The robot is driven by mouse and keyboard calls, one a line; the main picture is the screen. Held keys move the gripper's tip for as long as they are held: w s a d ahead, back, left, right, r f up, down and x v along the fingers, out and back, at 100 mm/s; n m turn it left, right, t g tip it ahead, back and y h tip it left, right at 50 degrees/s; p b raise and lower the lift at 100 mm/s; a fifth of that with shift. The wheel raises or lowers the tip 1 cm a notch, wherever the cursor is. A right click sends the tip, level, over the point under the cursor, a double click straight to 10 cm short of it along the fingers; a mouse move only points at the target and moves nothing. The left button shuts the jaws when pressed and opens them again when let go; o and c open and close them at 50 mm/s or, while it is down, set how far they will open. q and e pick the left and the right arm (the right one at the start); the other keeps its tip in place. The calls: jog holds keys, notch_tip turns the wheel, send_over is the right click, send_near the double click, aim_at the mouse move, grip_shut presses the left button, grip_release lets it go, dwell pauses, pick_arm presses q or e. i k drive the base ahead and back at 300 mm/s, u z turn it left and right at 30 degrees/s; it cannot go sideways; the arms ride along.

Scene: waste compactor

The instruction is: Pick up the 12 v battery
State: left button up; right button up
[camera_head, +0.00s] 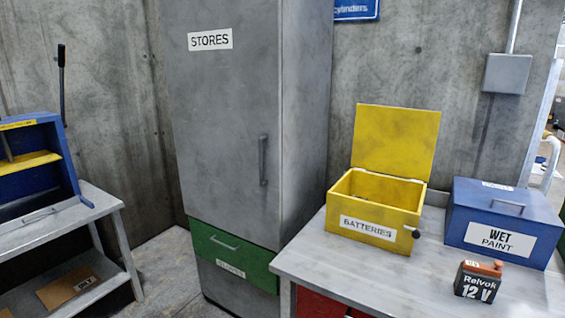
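The 12 V battery (478,281) is a small dark block with an orange-red top and white lettering reading "Relvok 12 V". It stands upright on the grey workbench (390,275), near the front right, in front of the blue box. Neither of my grippers shows in the head view.
A yellow box (376,212) labelled BATTERIES stands on the bench with its lid raised. A closed blue box (503,222) labelled WET PAINT is behind the battery. A grey STORES cabinet (232,110) stands left of the bench. A blue machine (38,165) is on a stand at far left.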

aim_at(482, 288)
jog(key=z, duration=1.35)
